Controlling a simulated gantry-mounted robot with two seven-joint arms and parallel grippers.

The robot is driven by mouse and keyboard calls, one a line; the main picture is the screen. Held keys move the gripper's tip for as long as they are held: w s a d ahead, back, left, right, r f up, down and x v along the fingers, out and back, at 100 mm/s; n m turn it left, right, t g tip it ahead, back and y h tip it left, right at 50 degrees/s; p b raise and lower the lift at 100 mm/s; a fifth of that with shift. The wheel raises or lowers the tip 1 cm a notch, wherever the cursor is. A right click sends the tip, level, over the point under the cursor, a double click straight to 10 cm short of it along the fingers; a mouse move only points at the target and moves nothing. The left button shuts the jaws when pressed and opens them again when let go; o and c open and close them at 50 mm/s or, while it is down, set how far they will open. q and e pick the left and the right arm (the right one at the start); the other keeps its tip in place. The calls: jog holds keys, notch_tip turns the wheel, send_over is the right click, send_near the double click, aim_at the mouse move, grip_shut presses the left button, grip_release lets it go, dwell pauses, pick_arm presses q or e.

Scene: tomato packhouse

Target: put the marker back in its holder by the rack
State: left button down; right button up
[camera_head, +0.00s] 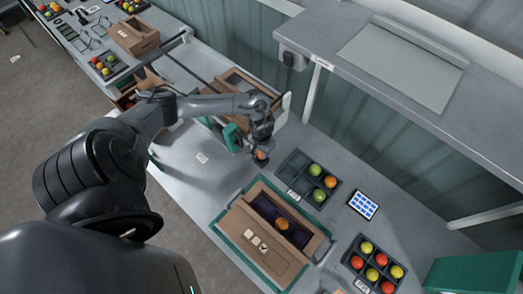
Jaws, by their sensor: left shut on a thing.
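My left gripper (261,158) points down over the grey bench, just left of a dark tray. My forearm hides part of the rack. My right gripper is out of view.
A dark tray (283,168) with a few tomatoes lies right of the gripper. An open carton (273,257) stands on a green mat in front.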

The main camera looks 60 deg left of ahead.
pick_arm(q)
jog(key=shift+f+b, duration=0.4)
jog(key=shift+f, duration=1.1)
jog(key=c, duration=0.8)
grip_release()
jog(key=shift+c, duration=0.5)
jog(key=shift+c, duration=1.1)
jog(key=shift+r, duration=0.1)
